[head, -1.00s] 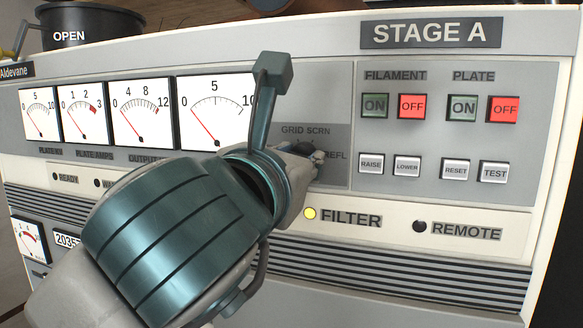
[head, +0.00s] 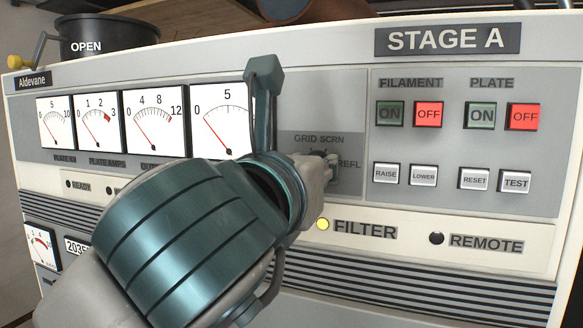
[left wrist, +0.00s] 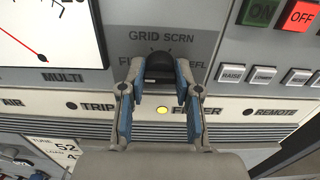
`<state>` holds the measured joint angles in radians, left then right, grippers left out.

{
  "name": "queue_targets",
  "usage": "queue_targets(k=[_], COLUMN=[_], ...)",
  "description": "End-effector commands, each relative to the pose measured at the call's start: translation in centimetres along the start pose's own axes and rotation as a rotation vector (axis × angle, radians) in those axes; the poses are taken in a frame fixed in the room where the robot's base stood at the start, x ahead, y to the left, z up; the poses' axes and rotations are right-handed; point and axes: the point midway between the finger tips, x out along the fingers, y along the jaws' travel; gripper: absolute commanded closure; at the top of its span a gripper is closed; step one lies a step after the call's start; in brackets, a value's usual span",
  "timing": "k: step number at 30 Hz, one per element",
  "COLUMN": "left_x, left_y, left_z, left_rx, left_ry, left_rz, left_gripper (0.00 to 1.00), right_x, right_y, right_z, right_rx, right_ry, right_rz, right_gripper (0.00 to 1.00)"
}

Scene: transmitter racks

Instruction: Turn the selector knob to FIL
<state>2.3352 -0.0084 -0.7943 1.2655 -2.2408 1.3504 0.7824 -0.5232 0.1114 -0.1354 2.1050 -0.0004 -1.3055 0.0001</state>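The black selector knob (left wrist: 160,68) is on the grey panel under the GRID SCRN lettering. In the left wrist view a partly covered label starting "FI" is to its left and one ending "EFL" to its right. My left gripper (left wrist: 160,84) has one blue-padded finger on each side of the knob, closed in to about its width and seemingly touching it. In the head view the knob (head: 319,154) is partly hidden behind the gripper (head: 318,170). I cannot tell which way its pointer faces. My right gripper is not in view.
Right of the knob are the FILAMENT and PLATE buttons, with RAISE (head: 386,173), LOWER (head: 423,175), RESET and TEST below. Several meters (head: 222,122) are to the left. A lit yellow FILTER lamp (head: 322,224) is under the knob.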

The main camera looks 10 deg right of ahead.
Motion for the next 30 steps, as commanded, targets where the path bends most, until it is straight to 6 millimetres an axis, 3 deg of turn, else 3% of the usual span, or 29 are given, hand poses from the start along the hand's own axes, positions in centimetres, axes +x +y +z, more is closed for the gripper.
queue_targets(k=[1,3,14,30], left_x=[0.0,0.0,-0.7,-10.5], left_y=[0.2,0.2,0.0,0.0], left_z=[0.2,0.1,0.1,-0.1], left_rx=[-0.003,-0.002,0.0,0.001], left_ry=[-0.003,-0.002,-0.002,0.0], left_rz=[0.004,0.003,0.001,0.002], left_gripper=[0.56,0.43,0.43,0.43], right_x=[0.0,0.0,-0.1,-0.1], right_y=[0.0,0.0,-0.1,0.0], right_z=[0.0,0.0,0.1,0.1], right_rx=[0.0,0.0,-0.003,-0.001], right_ry=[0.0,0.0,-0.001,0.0], right_rz=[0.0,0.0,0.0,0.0], right_gripper=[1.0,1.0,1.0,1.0])
